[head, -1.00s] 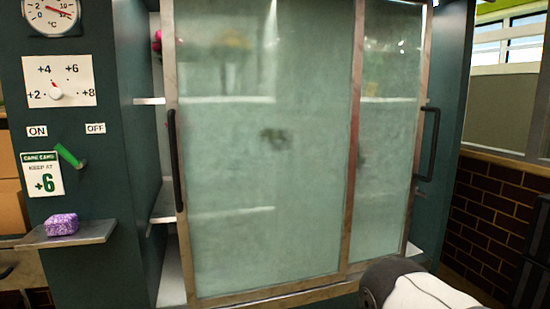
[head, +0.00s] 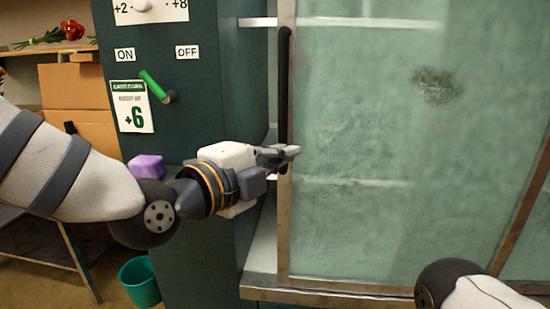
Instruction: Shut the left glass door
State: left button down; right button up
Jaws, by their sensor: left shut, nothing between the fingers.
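The left glass door (head: 350,120) is a frosted pane in a metal frame, with a long black upright handle (head: 284,75) on its left edge. A narrow gap at the left of this edge shows white shelves inside, so the door stands partly open. My left gripper (head: 285,152) is shut and empty, its fingertips pointing right in front of the handle's lower part. The fingers hide some of the handle, and I cannot tell if they touch it. My right gripper is out of view; only part of my right arm shows at the bottom right.
A purple block (head: 147,166) is partly behind my left arm. A teal bin (head: 140,281) stands on the floor at the left.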

pick_arm(q)
jog(key=w+d+r+m, duration=0.1)
jog(key=w+d+r, duration=0.2)
jog(key=w, duration=0.5)
jog(key=shift+w+d+r+h+b, duration=0.15)
jog(key=shift+w+d+h+b, duration=0.05)
jog(key=shift+w+h+b, duration=0.2)
